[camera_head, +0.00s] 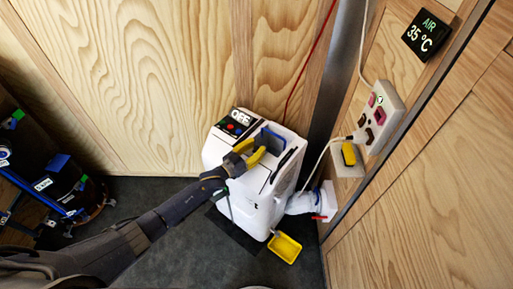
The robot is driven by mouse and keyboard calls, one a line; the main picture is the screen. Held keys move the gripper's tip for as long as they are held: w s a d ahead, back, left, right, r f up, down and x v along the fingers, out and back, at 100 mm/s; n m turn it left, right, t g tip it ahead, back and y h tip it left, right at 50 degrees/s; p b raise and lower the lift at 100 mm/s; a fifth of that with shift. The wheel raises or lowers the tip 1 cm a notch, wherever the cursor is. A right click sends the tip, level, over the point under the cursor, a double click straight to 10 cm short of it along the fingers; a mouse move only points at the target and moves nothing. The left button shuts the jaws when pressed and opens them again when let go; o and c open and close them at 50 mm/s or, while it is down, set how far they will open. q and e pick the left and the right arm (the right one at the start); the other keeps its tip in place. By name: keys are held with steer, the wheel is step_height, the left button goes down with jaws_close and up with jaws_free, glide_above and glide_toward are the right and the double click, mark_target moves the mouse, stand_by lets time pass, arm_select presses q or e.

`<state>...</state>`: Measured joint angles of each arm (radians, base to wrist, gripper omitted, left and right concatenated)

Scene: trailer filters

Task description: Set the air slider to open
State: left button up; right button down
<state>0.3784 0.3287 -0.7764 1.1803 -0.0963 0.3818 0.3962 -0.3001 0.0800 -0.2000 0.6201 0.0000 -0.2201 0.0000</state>
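A white machine (225,160) stands on the dark floor in the corner. Its black panel (236,122) reads "OFF" and has a red and a green button. A blue part (272,139) stands up from its top, and a dark slanted slot (283,165) lies right of it. I cannot tell for sure which of these is the air slider, or how it is set. My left gripper (250,151) is over the machine's top, just left of the blue part, its yellow fingers apart. I see nothing between them; contact is unclear. My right gripper is out of view.
A wall display (426,35) reads "AIR 35 °C". A socket strip (381,117) with plugs and cables is on the right wall. A yellow tray (285,247) lies before the machine. Dark equipment with blue parts (65,187) stands at left. Floor between is clear.

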mark_target(269, 160)
arm_select(q)
jaws_close()
steer(key=s+d, duration=0.2)
steer(key=d, duration=0.1)
steer(key=s+d, duration=0.1)
steer(key=d, duration=0.1)
steer(key=shift+s+d+f, duration=0.15)
steer(key=shift+s+d, duration=0.1)
steer(key=shift+s, duration=0.05)
steer(key=shift+o, duration=1.4)
jaws_free()
steer(key=shift+a, duration=0.1)
steer(key=v, duration=1.1)
steer(key=shift+s+a, duration=0.2)
steer(key=shift+s, duration=0.15)
